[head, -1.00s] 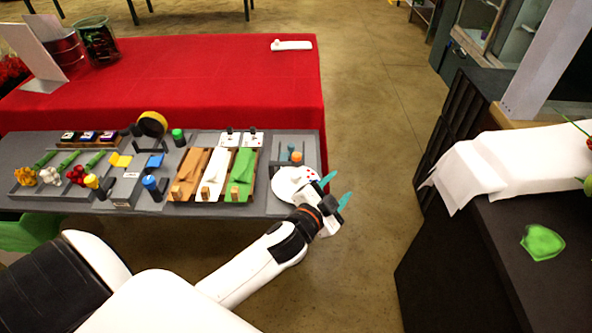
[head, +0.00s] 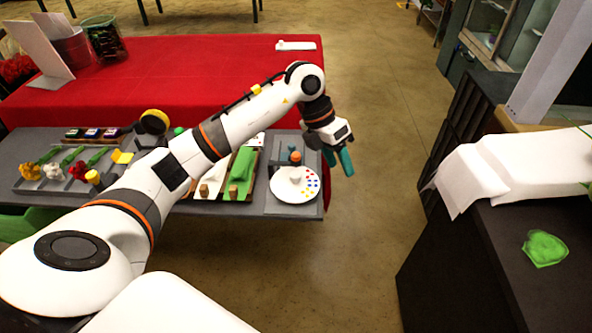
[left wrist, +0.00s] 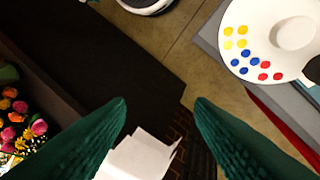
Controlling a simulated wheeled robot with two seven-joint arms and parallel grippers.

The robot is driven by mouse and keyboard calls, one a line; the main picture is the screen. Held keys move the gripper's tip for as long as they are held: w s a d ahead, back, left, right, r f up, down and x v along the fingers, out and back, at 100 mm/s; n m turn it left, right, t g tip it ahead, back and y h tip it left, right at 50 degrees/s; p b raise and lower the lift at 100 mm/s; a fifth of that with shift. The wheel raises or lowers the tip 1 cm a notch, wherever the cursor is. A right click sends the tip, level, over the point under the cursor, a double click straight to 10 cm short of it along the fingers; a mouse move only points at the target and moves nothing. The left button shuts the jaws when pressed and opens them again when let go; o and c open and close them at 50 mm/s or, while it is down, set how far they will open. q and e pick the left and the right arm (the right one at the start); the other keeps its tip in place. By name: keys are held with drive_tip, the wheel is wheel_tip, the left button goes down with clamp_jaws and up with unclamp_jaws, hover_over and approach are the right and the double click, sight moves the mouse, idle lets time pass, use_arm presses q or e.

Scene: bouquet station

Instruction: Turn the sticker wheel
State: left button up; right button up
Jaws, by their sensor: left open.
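The sticker wheel (head: 295,184) is a white disc with yellow, blue and red dots and a raised white hub, at the right end of the grey table. It also shows at the top right of the left wrist view (left wrist: 235,48). My left gripper (head: 341,160) is raised above and to the right of the wheel, past the table's right edge, apart from it. Its two green fingers are open and empty, and the left wrist view (left wrist: 160,112) shows a wide gap between them. My right gripper is not in view.
Beside the wheel are a green sloped holder (head: 241,166) and an orange knob (head: 295,157). Flowers and small tools lie on the grey table's left part. A red-covered table (head: 190,70) stands behind. A dark counter with white paper (head: 470,170) is at right; open floor lies between.

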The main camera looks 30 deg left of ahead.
sight(295, 174)
use_arm(q)
drive_tip(key=a+r+n+g+y, duration=0.1)
drive_tip(key=a+r+n+y, duration=0.3)
drive_tip(key=a, duration=0.7)
drive_tip(key=f+p, duration=0.1)
drive_tip(key=f, duration=0.3)
drive_tip(key=f+m, duration=0.1)
drive_tip(key=f, duration=0.3)
drive_tip(key=f+m+p, duration=0.1)
drive_tip(key=f, duration=0.3)
drive_tip(key=shift+s+d+f+y+p, duration=0.2)
drive_tip(key=shift+s+f+y+p, duration=0.15)
drive_tip(key=shift+f+y, duration=0.05)
drive_tip(key=c, duration=1)
